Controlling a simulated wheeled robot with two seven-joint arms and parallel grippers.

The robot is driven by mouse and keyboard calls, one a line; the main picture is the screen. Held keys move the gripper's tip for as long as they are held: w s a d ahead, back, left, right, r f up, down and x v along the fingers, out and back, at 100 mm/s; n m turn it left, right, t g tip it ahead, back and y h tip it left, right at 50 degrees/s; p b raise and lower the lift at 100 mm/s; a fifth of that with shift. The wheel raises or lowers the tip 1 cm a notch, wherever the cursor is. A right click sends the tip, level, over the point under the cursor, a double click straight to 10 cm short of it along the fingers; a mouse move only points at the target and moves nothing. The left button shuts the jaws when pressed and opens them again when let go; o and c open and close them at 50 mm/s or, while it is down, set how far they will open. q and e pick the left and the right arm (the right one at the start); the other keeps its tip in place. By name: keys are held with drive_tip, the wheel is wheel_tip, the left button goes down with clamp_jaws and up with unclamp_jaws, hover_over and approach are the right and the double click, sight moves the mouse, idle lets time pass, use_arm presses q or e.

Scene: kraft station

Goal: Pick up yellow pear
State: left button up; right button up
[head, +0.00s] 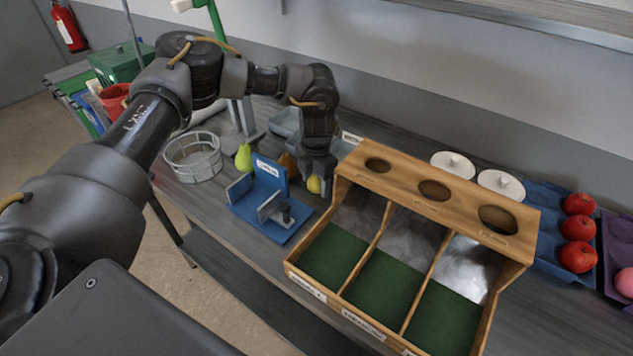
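My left gripper (317,187) reaches down to the table, just left of the wooden divided box. A small yellow fruit (314,184), which looks like the yellow pear, shows low between its fingers and is partly hidden by them. I cannot tell whether the fingers touch it or whether it is off the table. A yellow-green pear (243,158) stands to the left, beside the wire basket. A brown-orange fruit (288,164) is partly hidden behind the blue fixture. My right gripper is not in view.
The wooden box (432,190) has round holes on top and green-floored compartments. A wire basket (193,158) is at left. White lidded pots (501,185) and red apples (578,257) are at right.

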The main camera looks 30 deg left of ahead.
use_arm(q)
drive_tip(key=c, duration=0.7)
drive_tip(key=shift+w+r, duration=0.1)
drive_tip(key=shift+r, duration=0.4)
wheel_tip(320, 180, up, 2)
drive_tip(key=shift+r+b, duration=0.15)
drive_tip(key=shift+b, duration=0.3)
drive_tip(key=s+r+b, duration=0.1)
drive_tip(key=s+r, duration=0.2)
drive_tip(key=s, duration=0.1)
drive_tip(key=s+r+b, duration=0.1)
drive_tip(key=s+r, duration=0.2)
drive_tip(key=s, duration=0.2)
drive_tip(key=s+r+b, duration=0.1)
drive_tip(key=s+r, duration=0.2)
drive_tip(key=s, duration=0.2)
drive_tip(key=shift+s+d+r, duration=0.1)
drive_tip(key=shift+d+r, duration=0.25)
